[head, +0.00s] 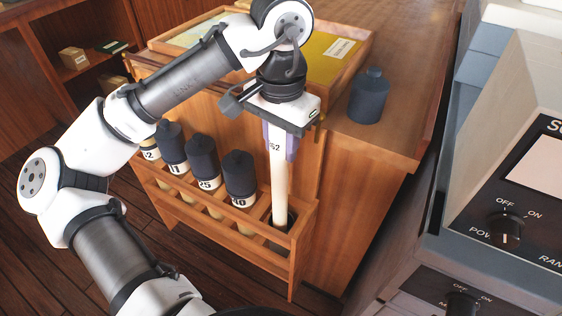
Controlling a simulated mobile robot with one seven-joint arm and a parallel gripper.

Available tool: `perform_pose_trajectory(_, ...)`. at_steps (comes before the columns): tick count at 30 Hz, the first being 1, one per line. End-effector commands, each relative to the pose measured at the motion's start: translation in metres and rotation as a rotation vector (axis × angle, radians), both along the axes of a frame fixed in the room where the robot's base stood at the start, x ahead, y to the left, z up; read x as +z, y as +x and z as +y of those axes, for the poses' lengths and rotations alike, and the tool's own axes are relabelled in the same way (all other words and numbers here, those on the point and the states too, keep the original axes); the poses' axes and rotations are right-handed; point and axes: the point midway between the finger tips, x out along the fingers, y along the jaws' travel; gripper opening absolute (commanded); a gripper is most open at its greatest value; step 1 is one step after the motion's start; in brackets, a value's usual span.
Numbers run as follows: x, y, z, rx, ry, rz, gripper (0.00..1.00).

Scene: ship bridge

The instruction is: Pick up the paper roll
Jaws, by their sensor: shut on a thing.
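The roll's top is hidden by the gripper.
Several dark-capped, numbered tubes (239,178) stand in the rack left of the roll. A dark blue capped container (369,97) stands on the wooden cabinet top (408,80). A grey control console (510,170) with knobs fills the right side.

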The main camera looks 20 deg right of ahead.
Motion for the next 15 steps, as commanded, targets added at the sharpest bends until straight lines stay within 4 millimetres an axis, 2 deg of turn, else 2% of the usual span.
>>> perform_pose_trajectory(1,0.013,0.001,0.000,0.001,0.000,-0.004,0.00)
perform_pose_trajectory(9,0.072,0.001,0.000,0.003,0.002,-0.004,0.00)
perform_pose_trajectory(15,0.103,0.001,0.000,0.003,0.001,-0.002,0.00)
